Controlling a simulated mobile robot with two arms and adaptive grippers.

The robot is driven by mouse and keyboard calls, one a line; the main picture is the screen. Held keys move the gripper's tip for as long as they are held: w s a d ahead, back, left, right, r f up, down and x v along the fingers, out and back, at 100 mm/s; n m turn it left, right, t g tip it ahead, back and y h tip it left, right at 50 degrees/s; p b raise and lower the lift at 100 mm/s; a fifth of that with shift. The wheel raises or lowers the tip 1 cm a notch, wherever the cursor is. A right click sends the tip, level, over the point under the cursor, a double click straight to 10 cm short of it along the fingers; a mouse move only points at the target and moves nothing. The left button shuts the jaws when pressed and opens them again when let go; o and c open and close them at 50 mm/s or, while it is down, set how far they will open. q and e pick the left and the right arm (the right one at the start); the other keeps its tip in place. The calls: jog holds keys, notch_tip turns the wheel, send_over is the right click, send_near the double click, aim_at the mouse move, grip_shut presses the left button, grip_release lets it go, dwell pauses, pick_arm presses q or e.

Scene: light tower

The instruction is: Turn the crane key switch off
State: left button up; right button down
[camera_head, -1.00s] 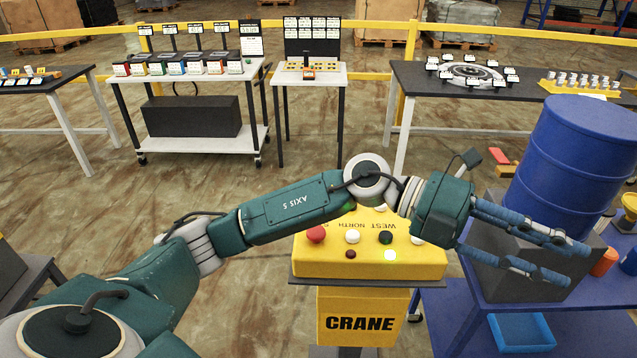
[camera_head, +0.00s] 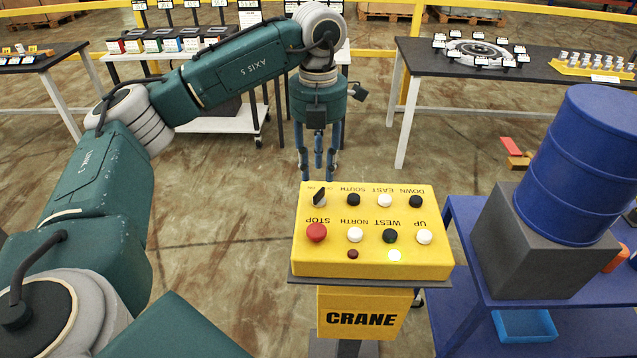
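The yellow crane control box (camera_head: 372,266) stands on a pedestal marked CRANE. The key switch (camera_head: 319,198) is at the box's far left corner, above the red STOP button (camera_head: 316,232); its black key handle stands up at a slant. My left gripper (camera_head: 318,170) points downward just behind the box, near the key switch. Its fingers are apart with nothing between them, and it does not visibly touch the key. One small lamp (camera_head: 394,255) glows pale; the dark red lamp (camera_head: 353,254) beside it looks unlit. My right gripper is out of view.
White and black push buttons (camera_head: 390,236) sit close to the key switch. A blue drum (camera_head: 580,165) on a grey block stands on a blue table (camera_head: 465,270) to the right. Tables with other equipment stand behind. The floor left of the box is clear.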

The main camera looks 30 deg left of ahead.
aim_at(319, 197)
pick_arm(q)
jog(key=shift+f+p, duration=0.6)
jog(key=shift+f, duration=2.55)
jog(key=shift+c, duration=0.5)
grip_shut()
